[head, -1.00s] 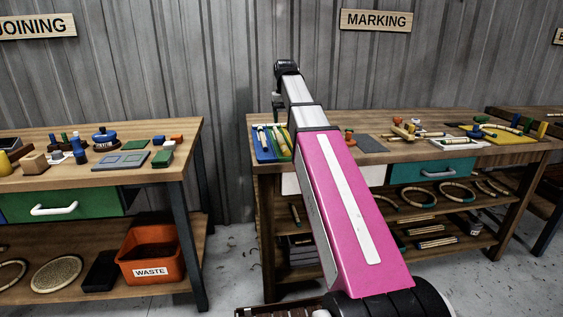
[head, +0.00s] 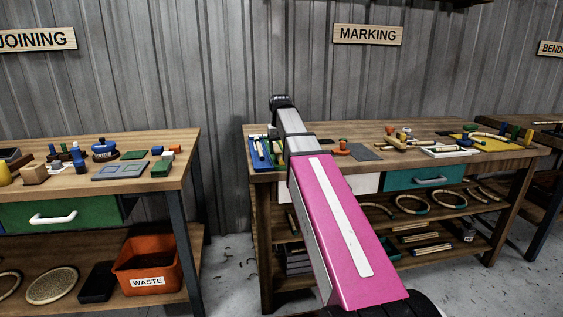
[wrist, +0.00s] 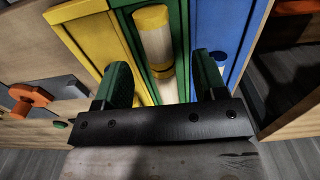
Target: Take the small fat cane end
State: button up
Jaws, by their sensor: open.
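In the wrist view, a thick pale cane piece with a yellow top (wrist: 153,38) lies in the green compartment (wrist: 179,30) of a divided tray. Another pale cane piece (wrist: 165,88) shows below it in the same compartment, partly hidden by my gripper's body. My gripper (wrist: 163,75) is open, its two dark green fingers on either side of this compartment, with the cane between them in the picture. I cannot tell whether the fingers touch anything. In the head view the tray (head: 254,160) is at the left end of the marking bench, partly behind my arm; the fingers are hidden there.
The yellow compartment (wrist: 90,40) is left of the green one, the blue compartment (wrist: 215,25) right. An orange tool (wrist: 28,98) lies on the bench left of the tray. The bench's side edge is close to the tray's right. Tools crowd the right half of the bench.

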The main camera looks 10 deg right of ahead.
aim_at(281, 155)
notch_tip(281, 155, down, 4)
jog(key=shift+d+r, duration=0.1)
jog(key=shift+r, duration=0.15)
jog(key=shift+c, duration=0.3)
jog(key=c, duration=0.9)
jog(key=shift+c, duration=0.2)
jog(key=shift+r, duration=0.2)
